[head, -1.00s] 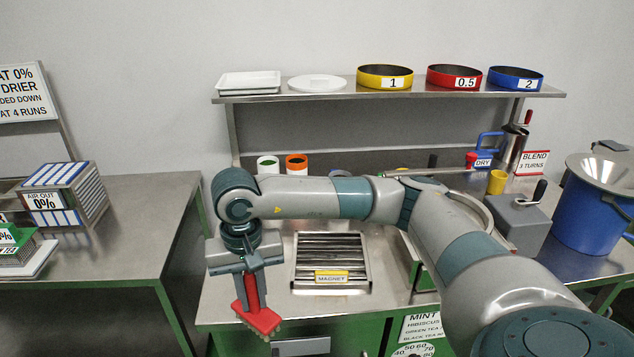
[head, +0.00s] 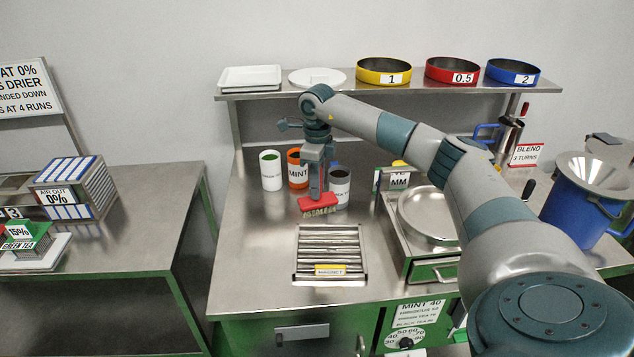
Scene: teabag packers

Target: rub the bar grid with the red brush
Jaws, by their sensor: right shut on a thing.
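The bar grid (head: 329,248) is a set of metal bars in a frame let into the steel worktop, with a yellow "MAGNET" label on its front edge. The red brush (head: 318,203) has a red block with pale bristles below. My right gripper (head: 315,183) is shut on the brush's handle, pointing down. The brush is just behind the grid's back edge, and its bristles look close to the worktop; I cannot tell if they touch it. My left gripper is not in view.
Cups stand close behind the brush: a white-and-green one (head: 270,171), an orange one (head: 296,168) and a grey one (head: 339,188). A scale with a round pan (head: 427,215) stands right of the grid. The worktop left of the grid (head: 255,240) is clear.

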